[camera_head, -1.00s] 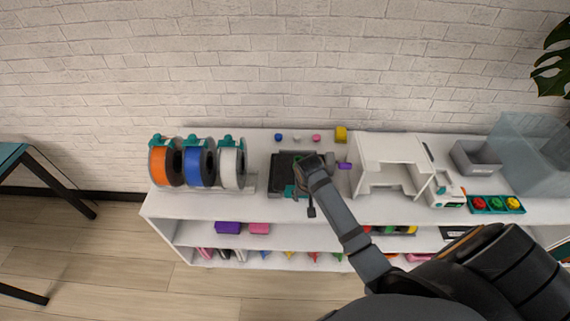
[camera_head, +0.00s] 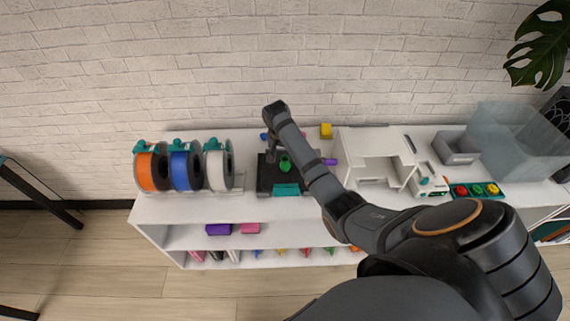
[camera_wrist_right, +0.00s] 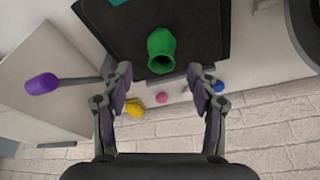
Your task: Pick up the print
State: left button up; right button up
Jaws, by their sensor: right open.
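The print is a small green vase-like piece (camera_head: 285,163) on a black plate (camera_head: 265,180) on the shelf top. In the right wrist view the green print (camera_wrist_right: 161,48) stands on the dark plate (camera_wrist_right: 205,30), its open end towards the camera. My right gripper (camera_wrist_right: 160,74) is open, with one finger on each side of the print's near end in that picture, and nothing is between the pads. In the head view my right gripper (camera_head: 272,146) hangs beside the print, partly hidden by my wrist. My left gripper is not in view.
Orange, blue and white spools (camera_head: 185,168) stand left of the plate. A white stand (camera_head: 372,160) is to its right. A purple-handled tool (camera_wrist_right: 42,84) lies beside the plate. Small coloured pieces, including a yellow one (camera_head: 326,130), sit along the back near the brick wall.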

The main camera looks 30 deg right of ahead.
aim_at(285, 158)
jog(key=shift+w+p+x, duration=0.1)
jog(key=shift+p+x, duration=0.25)
jog(key=shift+x, duration=1)
jog(key=shift+w+p+x, duration=0.15)
jog(key=shift+p+x, duration=0.15)
jog(key=shift+x, duration=1.05)
jog(key=shift+d+r, duration=0.1)
jog(key=c, duration=1)
